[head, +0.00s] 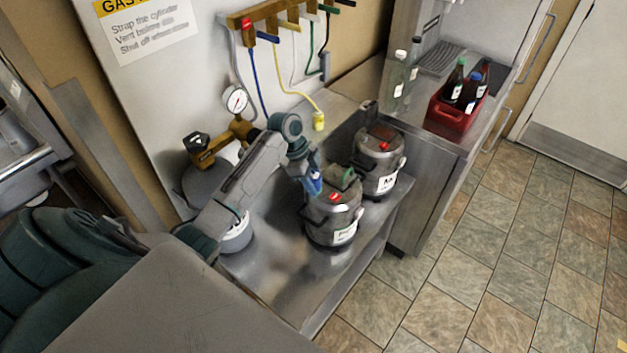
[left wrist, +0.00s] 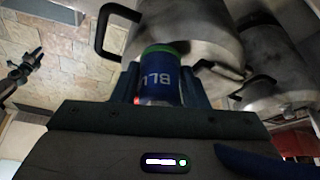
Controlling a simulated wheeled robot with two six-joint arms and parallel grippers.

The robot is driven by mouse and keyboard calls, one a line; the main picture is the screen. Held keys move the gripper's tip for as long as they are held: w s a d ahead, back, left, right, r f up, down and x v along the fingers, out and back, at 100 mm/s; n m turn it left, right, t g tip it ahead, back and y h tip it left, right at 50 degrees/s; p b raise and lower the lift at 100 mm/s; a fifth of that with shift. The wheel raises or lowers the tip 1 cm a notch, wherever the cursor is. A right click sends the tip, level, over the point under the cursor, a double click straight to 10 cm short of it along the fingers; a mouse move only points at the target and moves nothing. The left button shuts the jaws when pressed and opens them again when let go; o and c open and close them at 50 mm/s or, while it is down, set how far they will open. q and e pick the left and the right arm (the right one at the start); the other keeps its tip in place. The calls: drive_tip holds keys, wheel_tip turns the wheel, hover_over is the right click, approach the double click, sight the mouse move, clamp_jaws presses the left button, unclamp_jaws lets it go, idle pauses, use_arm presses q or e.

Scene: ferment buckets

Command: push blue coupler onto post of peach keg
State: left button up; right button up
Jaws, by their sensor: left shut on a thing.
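My left gripper (head: 311,176) is shut on the blue coupler (head: 316,184), which hangs over the left side of the middle keg's top (head: 325,205). In the left wrist view the coupler (left wrist: 160,88) sits between both fingers, with part of its lettering and a green ring showing. The middle keg (left wrist: 195,22) is close behind it there. A second keg (head: 378,172) stands to the right, with a dark top. I cannot read which keg is peach. The post under the coupler is hidden, so I cannot tell whether they touch. My right gripper is not in view.
A third keg or cylinder (head: 236,238) is partly behind my left arm. A gauge (head: 235,98) and brass regulator stand behind. Coloured hoses hang from a wall rack (head: 275,17); a yellow coupler (head: 319,120) hangs there. A red crate (head: 456,112) holds bottles. The bench front (head: 290,278) is clear.

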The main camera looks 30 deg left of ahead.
use_arm(q)
drive_tip(key=shift+f, duration=0.15)
drive_tip(key=o, duration=1.2)
drive_tip(key=o, duration=0.3)
drive_tip(key=shift+r, duration=0.25)
drive_tip(key=shift+o, duration=0.9)
drive_tip(key=shift+r, duration=0.1)
